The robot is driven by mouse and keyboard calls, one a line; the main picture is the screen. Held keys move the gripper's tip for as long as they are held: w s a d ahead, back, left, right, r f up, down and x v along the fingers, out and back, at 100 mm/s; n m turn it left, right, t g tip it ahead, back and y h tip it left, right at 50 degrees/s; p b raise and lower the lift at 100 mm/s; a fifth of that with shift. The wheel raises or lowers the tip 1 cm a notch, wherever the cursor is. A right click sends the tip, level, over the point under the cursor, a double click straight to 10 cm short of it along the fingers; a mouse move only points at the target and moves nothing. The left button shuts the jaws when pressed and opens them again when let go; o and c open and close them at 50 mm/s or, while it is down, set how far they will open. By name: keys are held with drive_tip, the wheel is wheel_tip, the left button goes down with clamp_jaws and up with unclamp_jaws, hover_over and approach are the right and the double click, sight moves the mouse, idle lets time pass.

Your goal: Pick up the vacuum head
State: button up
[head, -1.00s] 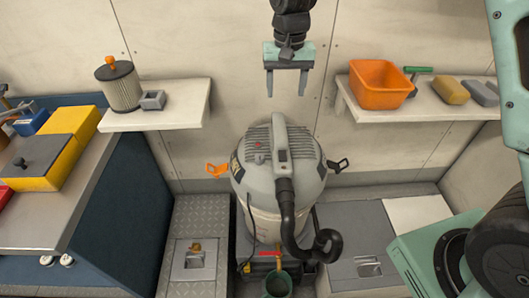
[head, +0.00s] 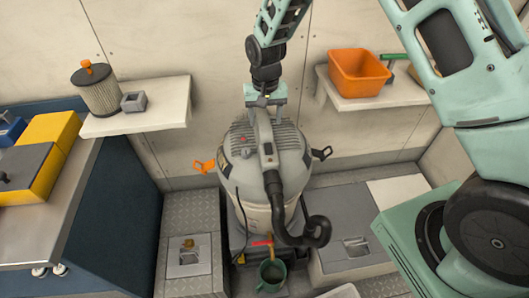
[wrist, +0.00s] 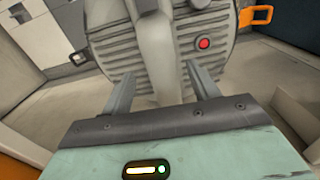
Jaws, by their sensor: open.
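The vacuum head (head: 292,141) is the grey ribbed dome on top of the vacuum in the middle of the head view. A raised grey handle (head: 264,131) runs across it. My gripper (head: 264,112) is low at the far side of the head, over the handle's back end. In the wrist view my gripper (wrist: 161,72) is open, with one finger on each side of the handle (wrist: 150,58). Contact cannot be told. The ribbed head (wrist: 118,58) and its red button (wrist: 204,43) show ahead of the fingers.
A black hose (head: 283,215) curls down the vacuum's front. An orange latch (head: 203,166) and a black latch (head: 322,153) stick out at its sides. A left shelf (head: 160,107) holds a filter (head: 97,93); an orange bin (head: 358,72) stands on the right shelf.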

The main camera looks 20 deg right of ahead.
sight(264, 124)
drive_tip(key=f, duration=0.1)
drive_tip(key=f+p, duration=0.1)
drive_tip(key=f, duration=0.3)
drive_tip(key=shift+s+a, duration=0.2)
drive_tip(key=shift+s, duration=0.05)
drive_tip(key=shift+r, duration=0.1)
drive_tip(key=c, duration=1.3)
drive_tip(key=shift+w+r, duration=0.1)
clamp_jaws()
